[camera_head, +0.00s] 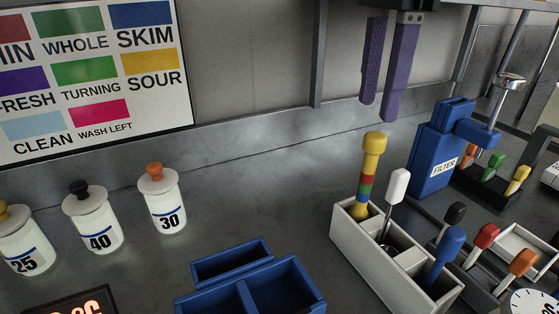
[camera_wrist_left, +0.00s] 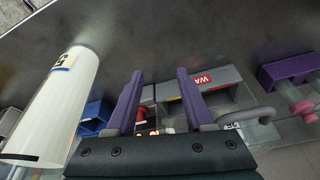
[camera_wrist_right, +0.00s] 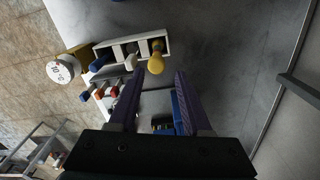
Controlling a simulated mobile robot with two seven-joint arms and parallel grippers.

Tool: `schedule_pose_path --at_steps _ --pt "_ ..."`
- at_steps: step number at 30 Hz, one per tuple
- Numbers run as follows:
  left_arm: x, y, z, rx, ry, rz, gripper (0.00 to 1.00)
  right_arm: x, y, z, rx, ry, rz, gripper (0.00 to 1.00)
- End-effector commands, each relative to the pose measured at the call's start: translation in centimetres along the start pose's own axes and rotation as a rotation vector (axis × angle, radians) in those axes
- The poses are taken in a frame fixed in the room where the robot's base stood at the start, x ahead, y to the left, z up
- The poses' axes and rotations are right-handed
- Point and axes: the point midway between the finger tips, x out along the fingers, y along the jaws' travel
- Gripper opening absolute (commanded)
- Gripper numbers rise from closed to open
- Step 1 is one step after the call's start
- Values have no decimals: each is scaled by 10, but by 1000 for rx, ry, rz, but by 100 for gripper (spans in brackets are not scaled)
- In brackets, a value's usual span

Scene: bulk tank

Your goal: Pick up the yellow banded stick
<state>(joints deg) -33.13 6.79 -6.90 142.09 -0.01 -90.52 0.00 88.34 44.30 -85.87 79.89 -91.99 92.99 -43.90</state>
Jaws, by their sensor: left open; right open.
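The yellow banded stick (camera_head: 374,149) stands nearly upright in the rear compartment of a white divided holder (camera_head: 354,243). It has red, green and blue bands below its yellow head. In the right wrist view its yellow head (camera_wrist_right: 156,64) shows ahead of the fingertips, end-on, and its bands are not clear. My right gripper (camera_head: 378,110) is open and empty, with purple fingers pointing down, above and apart from the stick. It also shows in the right wrist view (camera_wrist_right: 152,80). My left gripper (camera_wrist_left: 158,75) is open and empty in the left wrist view only.
A white-topped stick (camera_head: 397,187) and a blue one (camera_head: 448,245) share the holder. A blue filter box (camera_head: 433,160) stands behind it to the right. Blue bins (camera_head: 317,295) lie in front, left of the holder. White numbered jars (camera_head: 163,203) stand left; bare counter lies between.

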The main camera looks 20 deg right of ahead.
Motion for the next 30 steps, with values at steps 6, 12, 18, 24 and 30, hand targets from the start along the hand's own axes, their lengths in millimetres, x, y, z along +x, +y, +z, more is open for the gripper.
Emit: schedule_pose_path --at_steps 6,12,18,24,30 --pt "-4 -1 0 1 -3 -1 53 25 1 1 -1 -3 3 49" --pt "-12 -1 -3 2 -3 -2 53 51 5 -4 1 -3 5 49" --pt "-13 -1 -3 2 -3 -2 53 75 4 -3 -1 -6 1 49" --pt "-12 -1 -3 2 -3 -2 53 77 4 -3 -1 -6 1 49" --pt "-12 -1 -3 2 -3 -2 53 77 4 -3 -1 -7 1 31"
